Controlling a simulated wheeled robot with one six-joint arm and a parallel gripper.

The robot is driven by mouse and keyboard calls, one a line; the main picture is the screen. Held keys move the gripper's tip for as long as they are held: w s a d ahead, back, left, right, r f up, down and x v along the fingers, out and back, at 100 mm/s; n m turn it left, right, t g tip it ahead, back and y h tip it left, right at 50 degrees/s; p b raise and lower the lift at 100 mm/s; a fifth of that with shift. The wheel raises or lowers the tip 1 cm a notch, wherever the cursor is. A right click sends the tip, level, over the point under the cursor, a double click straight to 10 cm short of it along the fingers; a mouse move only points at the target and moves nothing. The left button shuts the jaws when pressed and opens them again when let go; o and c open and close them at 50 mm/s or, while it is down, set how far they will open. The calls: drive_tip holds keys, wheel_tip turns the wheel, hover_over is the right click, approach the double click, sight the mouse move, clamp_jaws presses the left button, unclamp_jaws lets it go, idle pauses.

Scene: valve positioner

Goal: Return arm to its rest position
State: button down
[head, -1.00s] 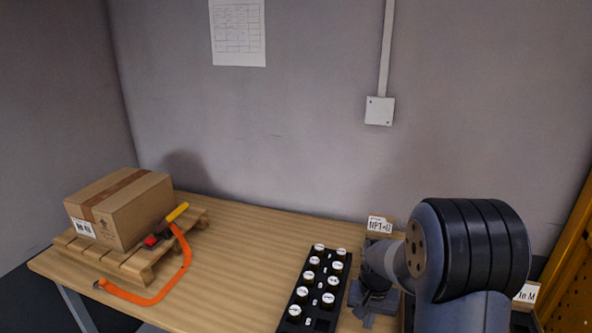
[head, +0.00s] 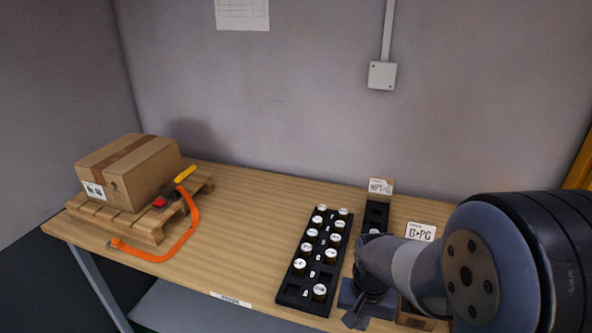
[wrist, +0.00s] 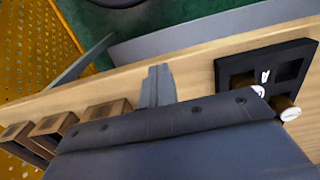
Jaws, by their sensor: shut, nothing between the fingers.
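My arm shows at the lower right of the head view, and my gripper (head: 355,318) points down at the front of the wooden table (head: 240,250). Its two fingers are together with nothing between them. In the wrist view my gripper (wrist: 158,85) shows as short grey closed fingers past the wrist's dark housing, over the table's edge. A black rack (head: 281,297) of white-capped bottles stands left of the gripper in the head view. The rack also shows at the right of the wrist view (wrist: 262,52). I cannot tell the gripper's exact height above the table.
A cardboard box (head: 128,172) sits on a small pallet (head: 105,217) at the left, with an orange strap-like item (head: 150,257) beside it. Small wooden bins (wrist: 105,112) stand near the gripper in the wrist view. The middle of the table is clear.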

wheel_tip(320, 180, up, 8)
drive_tip(key=shift+f, duration=0.2)
idle(0.3)
